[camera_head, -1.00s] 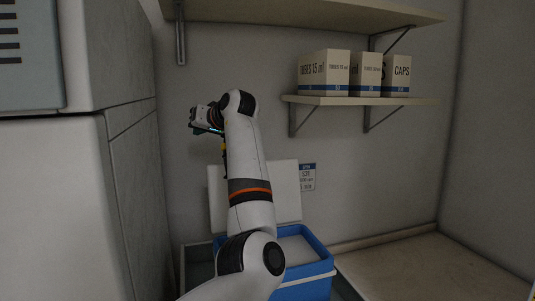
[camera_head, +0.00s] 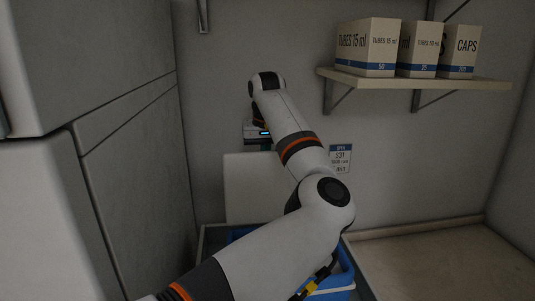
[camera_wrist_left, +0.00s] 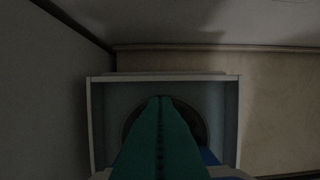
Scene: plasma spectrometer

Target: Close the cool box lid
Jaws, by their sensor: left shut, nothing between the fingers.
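The cool box (camera_head: 345,270) is blue with a white rim band and stands low by the back wall, mostly hidden behind my left arm. Its white lid (camera_head: 250,190) stands upright at the back, open. My left gripper (camera_head: 265,147) is at the lid's top edge in the head view, partly hidden by my wrist; I cannot tell whether it touches. In the left wrist view the green fingers (camera_wrist_left: 160,100) are shut together and empty. A bit of blue (camera_wrist_left: 208,156), likely the box, shows beside them. My right gripper is not in view.
A grey open-topped frame or tray (camera_wrist_left: 233,115) surrounds the box area. A tall grey cabinet (camera_head: 130,160) stands close on the left. A shelf (camera_head: 420,82) with cartons (camera_head: 368,48) is at upper right. A bare beige surface (camera_head: 430,265) lies to the right.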

